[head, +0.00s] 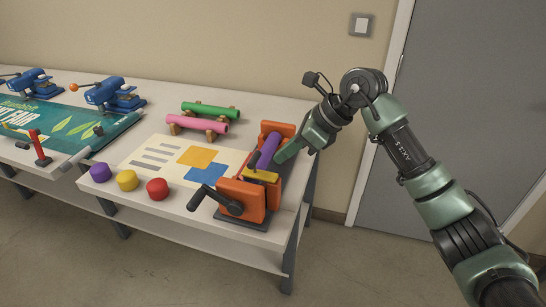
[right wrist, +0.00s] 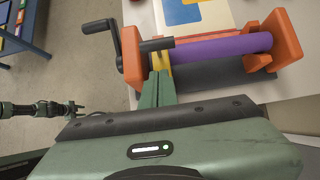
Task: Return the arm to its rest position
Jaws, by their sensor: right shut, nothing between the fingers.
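My right arm (head: 403,150) reaches in from the lower right of the head view. Its gripper (head: 281,157) is over the orange laminator (head: 239,199) at the bench's right end, pointing down and left. In the right wrist view the two green fingers (right wrist: 157,88) are together and hold nothing. Their tips are close beside the yellow piece (head: 262,175) and the purple roller (head: 266,151); I cannot tell whether they touch. The dark crank (head: 208,196) is on the laminator's near side. My left gripper does not show in the head view.
The white bench (head: 250,113) carries purple, yellow and red pots (head: 157,189), a printed sheet (head: 178,160), and green (head: 211,110) and pink (head: 197,124) rolls. Blue presses (head: 113,95) stand further left. A grey door (head: 450,100) is behind my arm.

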